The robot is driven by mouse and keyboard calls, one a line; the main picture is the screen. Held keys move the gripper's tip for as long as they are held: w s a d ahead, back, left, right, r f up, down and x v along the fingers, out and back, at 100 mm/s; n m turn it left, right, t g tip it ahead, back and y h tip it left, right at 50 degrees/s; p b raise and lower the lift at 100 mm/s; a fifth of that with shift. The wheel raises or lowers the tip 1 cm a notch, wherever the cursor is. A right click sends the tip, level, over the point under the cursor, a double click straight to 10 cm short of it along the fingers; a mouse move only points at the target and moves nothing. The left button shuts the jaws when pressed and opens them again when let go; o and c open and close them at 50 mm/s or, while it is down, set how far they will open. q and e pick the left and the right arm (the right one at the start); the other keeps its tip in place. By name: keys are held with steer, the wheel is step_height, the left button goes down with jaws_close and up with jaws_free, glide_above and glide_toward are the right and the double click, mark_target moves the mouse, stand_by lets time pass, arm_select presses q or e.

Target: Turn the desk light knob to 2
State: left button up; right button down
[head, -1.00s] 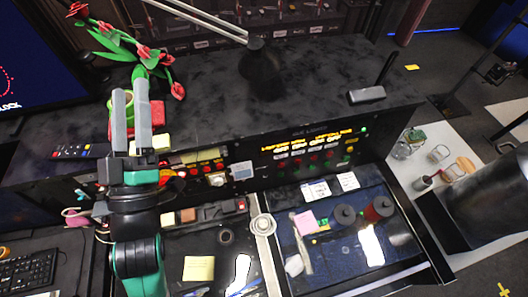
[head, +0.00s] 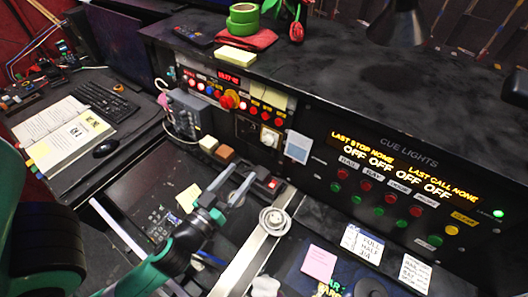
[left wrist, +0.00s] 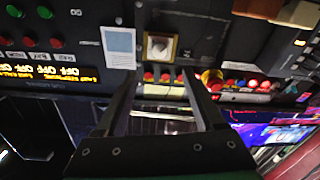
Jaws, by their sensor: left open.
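My right gripper is in neither view.
A blue-white note (head: 297,146) is right of the knob. A red emergency-type button (head: 229,100) and small buttons are left of it. The cue lights panel (head: 395,180) is further right. A silver round fitting (head: 275,220) sits on a rail below.

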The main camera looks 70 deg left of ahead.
mark_target(267, 142)
arm_select(q)
steer(key=p+x, duration=0.5)
steer(key=x, duration=0.5)
steer(key=shift+w+a+r, duration=0.15)
steer(key=shift+a, duration=0.05)
steer(key=shift+w+a, duration=0.3)
steer(key=shift+w, duration=0.2)
jaws_close()
